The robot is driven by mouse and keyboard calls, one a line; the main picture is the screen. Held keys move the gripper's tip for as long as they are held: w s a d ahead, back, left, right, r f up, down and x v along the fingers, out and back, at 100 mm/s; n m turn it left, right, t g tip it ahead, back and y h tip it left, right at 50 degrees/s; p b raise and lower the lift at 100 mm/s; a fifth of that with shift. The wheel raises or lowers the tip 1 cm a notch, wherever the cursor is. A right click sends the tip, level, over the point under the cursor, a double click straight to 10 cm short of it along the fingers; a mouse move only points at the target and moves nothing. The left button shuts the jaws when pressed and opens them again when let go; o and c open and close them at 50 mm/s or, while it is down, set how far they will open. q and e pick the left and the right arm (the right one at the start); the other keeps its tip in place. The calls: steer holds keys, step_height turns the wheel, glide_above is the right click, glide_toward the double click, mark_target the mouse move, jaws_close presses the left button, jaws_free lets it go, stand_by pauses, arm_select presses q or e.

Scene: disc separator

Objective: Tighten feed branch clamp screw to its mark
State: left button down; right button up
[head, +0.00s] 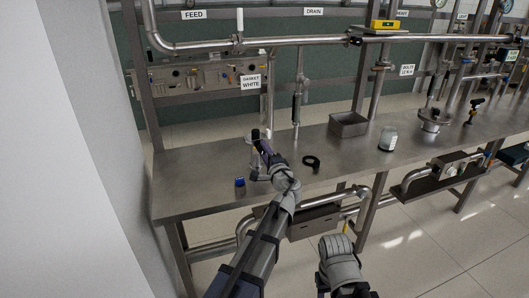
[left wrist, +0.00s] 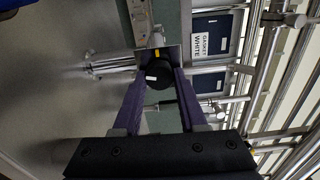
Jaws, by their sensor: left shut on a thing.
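My left gripper (head: 264,149) reaches over the left part of the steel bench. In the left wrist view its two purple fingers (left wrist: 158,78) are shut on a black rounded thing (left wrist: 159,74) with a small white mark, which looks like a tool handle. In the head view this dark thing (head: 256,134) stands upright at the fingertips, next to a small metal stand. The FEED sign (head: 193,15) hangs at the upper left, above a steel pipe (head: 205,46) with a white upright handle. I cannot make out the clamp screw or its mark.
On the bench (head: 195,185) are a blue-topped small item (head: 240,181), a black ring (head: 311,162), a steel tray (head: 348,124) and a jar (head: 388,139). Upright pipes rise behind the bench.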

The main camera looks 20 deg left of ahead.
arm_select(q)
steer(key=m, duration=0.7)
steer(key=shift+f, duration=0.15)
steer(key=m, duration=0.4)
steer(key=shift+s+a+m, duration=0.1)
steer(key=shift+m, duration=1.7)
steer(key=shift+c, duration=2.3)
jaws_free()
steer(key=v, duration=0.7)
steer(key=shift+s+d, duration=0.25)
steer(key=shift+s, duration=0.05)
